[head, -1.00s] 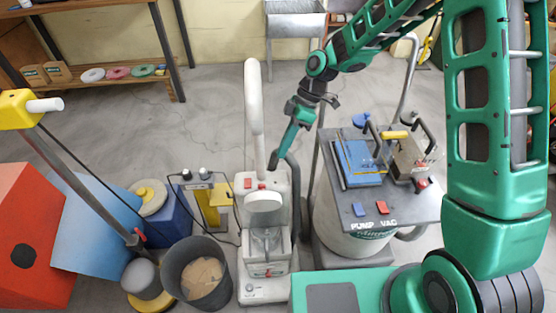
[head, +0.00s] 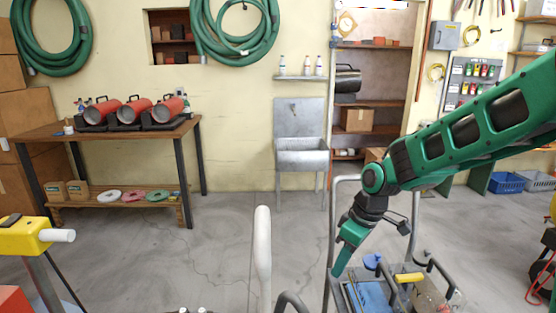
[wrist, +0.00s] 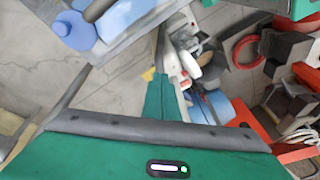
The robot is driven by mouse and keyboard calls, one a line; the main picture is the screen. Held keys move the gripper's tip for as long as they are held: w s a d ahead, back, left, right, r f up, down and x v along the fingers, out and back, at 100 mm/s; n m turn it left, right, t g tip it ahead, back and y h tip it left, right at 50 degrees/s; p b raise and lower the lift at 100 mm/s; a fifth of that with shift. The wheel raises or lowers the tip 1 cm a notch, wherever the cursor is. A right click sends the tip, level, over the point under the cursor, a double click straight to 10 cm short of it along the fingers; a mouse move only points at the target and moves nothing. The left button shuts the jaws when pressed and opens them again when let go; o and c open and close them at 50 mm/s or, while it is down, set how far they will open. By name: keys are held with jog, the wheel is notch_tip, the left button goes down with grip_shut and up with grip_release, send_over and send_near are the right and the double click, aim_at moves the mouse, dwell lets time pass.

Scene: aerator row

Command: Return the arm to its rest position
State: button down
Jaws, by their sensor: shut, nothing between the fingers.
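My arm reaches in from the right of the head view, bent at the elbow, with my green gripper (head: 338,270) hanging down at its end. The fingers are closed together and empty. In the head view the gripper is in front of or over the left edge of the pump-vac machine, next to its blue lid (head: 368,296); whether it touches cannot be told. In the wrist view the closed green fingers (wrist: 163,92) point at the floor and the white machine beyond.
The white upright handle (head: 263,250) stands left of my gripper. A metal post (head: 330,240) is close beside it. The yellow-headed stand (head: 28,236) is at far left. A sink (head: 301,155) and a bench with red heaters (head: 101,112) stand by the back wall. Open floor lies between.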

jog(key=s+d+r+m+t+h, duration=0.2)
jog(key=s+d+r+m, duration=0.25)
jog(key=d, duration=0.25)
jog(key=s+d+r+m+t+h, duration=0.1)
jog(key=s+d+r+m+t, duration=0.15)
jog(key=s+d+m, duration=0.35)
jog(key=s+d+f+m+g, duration=0.1)
jog(key=s+d+m+g, duration=0.4)
jog(key=s+d, duration=0.7)
jog(key=s+m, duration=0.1)
jog(key=s, duration=0.3)
jog(key=shift+d, duration=0.15)
jog(key=shift+f, duration=0.1)
